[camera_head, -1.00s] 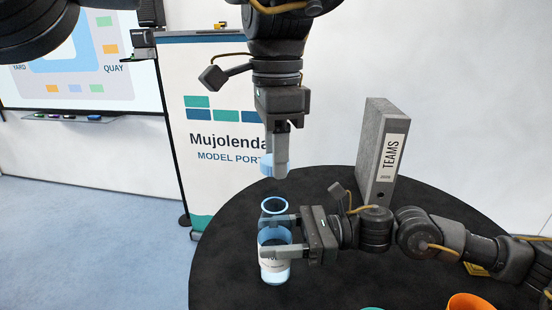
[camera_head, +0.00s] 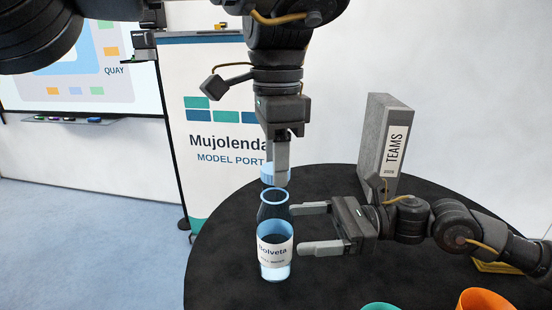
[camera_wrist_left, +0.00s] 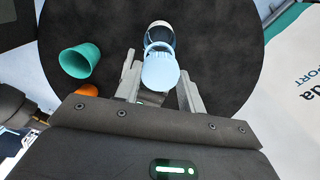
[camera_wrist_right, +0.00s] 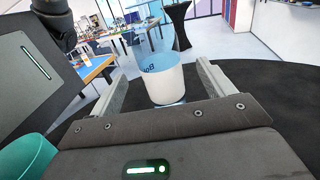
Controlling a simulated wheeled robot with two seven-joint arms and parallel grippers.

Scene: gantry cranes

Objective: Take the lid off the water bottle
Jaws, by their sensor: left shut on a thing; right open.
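The water bottle (camera_head: 274,240) stands upright on the black round table, its mouth open, with a white label and a blue upper body. It also shows in the right wrist view (camera_wrist_right: 163,82). The light-blue lid (camera_head: 269,174) is off the bottle, held just above its mouth. My left gripper (camera_head: 276,165) is shut on the lid, which also shows between its fingers in the left wrist view (camera_wrist_left: 160,72). My right gripper (camera_head: 314,228) is open to the right of the bottle, its fingers pointing at it and apart from it.
A teal cup (camera_wrist_left: 80,62) and an orange cup (camera_head: 485,301) are at the front. A banner (camera_head: 215,120) stands behind. The table left of the bottle is clear.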

